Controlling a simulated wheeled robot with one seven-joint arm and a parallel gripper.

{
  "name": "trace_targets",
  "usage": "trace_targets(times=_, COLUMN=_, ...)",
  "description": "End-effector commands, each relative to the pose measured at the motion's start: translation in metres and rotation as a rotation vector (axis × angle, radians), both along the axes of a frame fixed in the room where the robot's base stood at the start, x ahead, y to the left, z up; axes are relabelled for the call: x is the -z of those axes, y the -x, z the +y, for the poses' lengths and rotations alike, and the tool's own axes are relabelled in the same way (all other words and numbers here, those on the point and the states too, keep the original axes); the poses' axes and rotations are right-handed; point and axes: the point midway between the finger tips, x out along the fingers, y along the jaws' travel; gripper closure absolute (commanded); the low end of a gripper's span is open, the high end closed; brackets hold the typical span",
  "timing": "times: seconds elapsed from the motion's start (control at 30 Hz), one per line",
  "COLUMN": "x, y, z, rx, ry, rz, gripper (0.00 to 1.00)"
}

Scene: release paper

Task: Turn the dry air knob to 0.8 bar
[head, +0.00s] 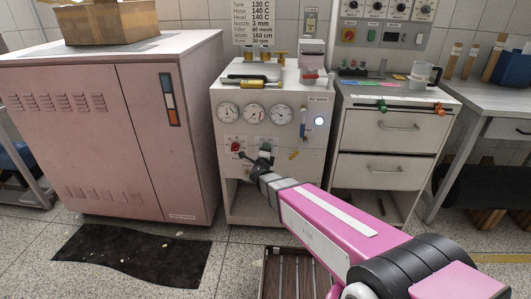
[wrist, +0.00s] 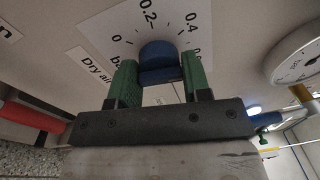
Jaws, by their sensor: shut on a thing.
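My gripper (wrist: 159,82) is shut on the knob, one green finger on each side. I cannot make out a pointer on the knob. In the head view my gripper (head: 264,153) is at the front panel of the white machine (head: 314,150), below the gauges, and hides the knob.
Round gauges (head: 254,114) sit above my gripper, and a red knob (head: 235,146) is to its left. A round gauge (wrist: 300,55) is near at right in the wrist view. A pink cabinet (head: 95,130) stands left, a drawer unit (head: 385,150) right.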

Motion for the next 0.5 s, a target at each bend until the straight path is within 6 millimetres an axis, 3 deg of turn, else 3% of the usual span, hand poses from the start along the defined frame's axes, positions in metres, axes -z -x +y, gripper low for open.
trace_targets(times=0.5, x=0.0014, y=0.0007, z=-0.0004, rx=0.001, ry=-0.494, rz=0.008, gripper=0.8)
